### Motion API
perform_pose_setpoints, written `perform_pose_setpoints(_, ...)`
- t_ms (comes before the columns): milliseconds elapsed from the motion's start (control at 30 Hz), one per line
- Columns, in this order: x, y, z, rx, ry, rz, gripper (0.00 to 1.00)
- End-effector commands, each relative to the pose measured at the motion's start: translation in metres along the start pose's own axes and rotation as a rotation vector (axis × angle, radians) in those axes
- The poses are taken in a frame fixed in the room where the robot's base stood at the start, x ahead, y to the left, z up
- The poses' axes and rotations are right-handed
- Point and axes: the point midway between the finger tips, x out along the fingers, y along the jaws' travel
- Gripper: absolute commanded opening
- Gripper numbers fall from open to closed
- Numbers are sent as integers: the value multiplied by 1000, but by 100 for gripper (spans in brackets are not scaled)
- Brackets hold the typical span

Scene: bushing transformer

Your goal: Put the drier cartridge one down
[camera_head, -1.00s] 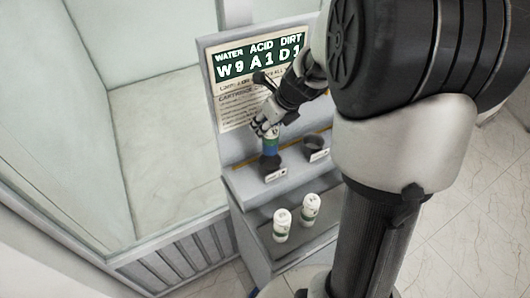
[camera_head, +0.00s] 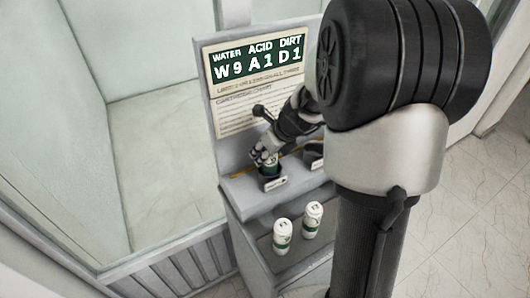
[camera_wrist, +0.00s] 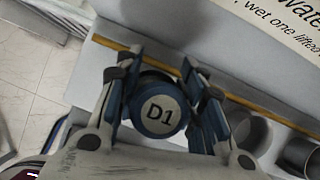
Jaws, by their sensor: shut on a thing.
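My gripper (camera_head: 266,160) is shut on a drier cartridge (camera_wrist: 157,113) marked D1, with a white round top; its fingers lie on both sides of it in the wrist view (camera_wrist: 162,95).
A second dark cup (camera_head: 313,152) stands to the right, partly behind my arm. Two white cartridges (camera_head: 282,236) (camera_head: 312,219) stand upright on the lower tray. A sign board (camera_head: 257,70) reading W9 A1 D1 rises behind the shelf.

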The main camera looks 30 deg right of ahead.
Motion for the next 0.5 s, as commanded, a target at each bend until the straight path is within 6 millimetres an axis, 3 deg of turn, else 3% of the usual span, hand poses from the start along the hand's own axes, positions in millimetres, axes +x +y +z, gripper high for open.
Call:
perform_pose_setpoints(33,2,0,-2,0,0,0,6)
perform_pose_setpoints(67,2,0,-2,0,1,0,37)
perform_pose_setpoints(333,2,0,-1,0,1,1,55)
perform_pose_setpoints(500,2,0,-1,1,1,1,56)
